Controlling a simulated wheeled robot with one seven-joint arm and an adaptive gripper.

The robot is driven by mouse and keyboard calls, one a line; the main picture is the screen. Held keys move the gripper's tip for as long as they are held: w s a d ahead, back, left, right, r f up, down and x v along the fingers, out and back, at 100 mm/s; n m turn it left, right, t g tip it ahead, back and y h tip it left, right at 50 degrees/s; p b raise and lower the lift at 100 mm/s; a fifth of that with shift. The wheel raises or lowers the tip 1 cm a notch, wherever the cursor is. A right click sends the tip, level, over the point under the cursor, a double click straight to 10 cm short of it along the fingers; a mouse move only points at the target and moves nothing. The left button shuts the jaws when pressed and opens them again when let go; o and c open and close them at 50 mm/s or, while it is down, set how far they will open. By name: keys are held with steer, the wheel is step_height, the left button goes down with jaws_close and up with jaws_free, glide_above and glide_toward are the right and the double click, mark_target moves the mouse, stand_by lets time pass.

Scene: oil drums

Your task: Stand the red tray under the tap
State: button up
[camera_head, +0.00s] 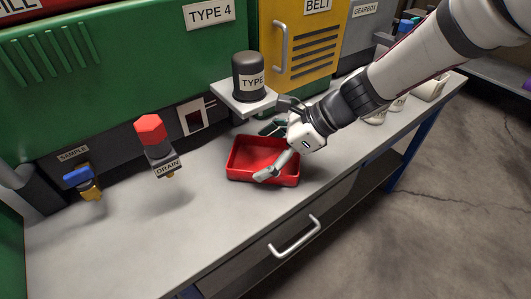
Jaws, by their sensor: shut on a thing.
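The red tray (240,178) is an open, shallow rectangular tray on or just above the grey worktop. I cannot tell if it touches the top. My gripper (268,152) reaches over it from the right and is shut on its right part, with one finger at the near side and one at the far side. The tap labelled DRAIN (160,152), with a red hexagonal knob, sticks out from the back panel to the left of the tray. A smaller brass tap with a blue handle (84,183), near the SAMPLE label, is farther left.
A dark cylinder labelled TYPE (249,77) stands on a pale shelf (236,101) behind the tray. Several pale cups (397,103) stand at the right end. The worktop (130,237) is clear at left and front. A drawer handle (294,237) juts from the front.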

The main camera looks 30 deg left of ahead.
steer(key=shift+f, duration=0.15)
steer(key=o, duration=1)
steer(key=shift+r, duration=0.3)
steer(key=p+v, duration=0.4)
steer(key=v, duration=0.8)
